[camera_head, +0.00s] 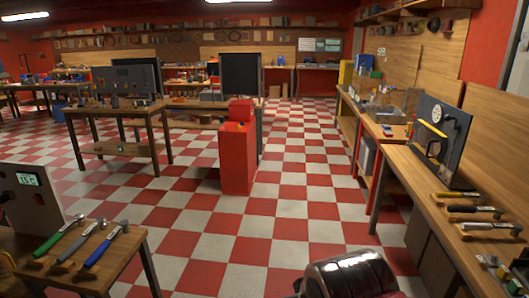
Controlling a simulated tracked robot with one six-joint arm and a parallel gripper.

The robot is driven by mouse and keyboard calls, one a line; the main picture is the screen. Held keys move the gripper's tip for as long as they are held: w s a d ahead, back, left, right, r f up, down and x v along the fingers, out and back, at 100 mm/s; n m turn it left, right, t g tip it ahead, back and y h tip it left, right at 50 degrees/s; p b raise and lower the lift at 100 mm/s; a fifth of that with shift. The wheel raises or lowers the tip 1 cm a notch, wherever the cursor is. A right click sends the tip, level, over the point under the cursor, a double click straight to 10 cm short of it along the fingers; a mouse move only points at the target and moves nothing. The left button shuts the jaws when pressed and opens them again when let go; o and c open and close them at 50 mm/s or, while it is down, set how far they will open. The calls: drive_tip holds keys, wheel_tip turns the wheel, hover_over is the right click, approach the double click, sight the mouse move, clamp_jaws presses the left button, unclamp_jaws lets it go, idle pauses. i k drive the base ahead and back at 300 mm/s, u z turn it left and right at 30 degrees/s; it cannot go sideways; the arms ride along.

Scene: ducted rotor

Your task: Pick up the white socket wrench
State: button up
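Three socket-wrench-like tools lie side by side on a wooden rack on the near left table. The middle one has a pale grey-white handle and looks like the white socket wrench (84,246). A green-handled tool (52,240) lies to its left and a blue-handled tool (103,248) to its right. A dark, shiny part of my own arm shows at the bottom centre, well right of this table. My gripper's fingers are not in view.
The near left table (128,262) also bears a pale panel with a display (30,195). The right workbench (425,205) holds more handled tools (475,209) and a dark gauge panel (438,140). A red cabinet (237,158) stands mid-floor. The checkered floor (215,225) between is clear.

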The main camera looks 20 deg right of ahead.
sight(516, 227)
drive_tip(key=z, duration=0.25)
drive_tip(key=i, duration=1.45)
drive_tip(key=z, duration=0.5)
drive_tip(key=i, duration=0.7)
drive_tip(key=z, duration=0.6)
drive_tip(key=i, duration=0.65)
drive_tip(key=z, duration=0.8)
drive_tip(key=i, duration=0.55)
drive_tip(key=z, duration=0.7)
drive_tip(key=i, duration=0.55)
drive_tip(key=z, duration=0.35)
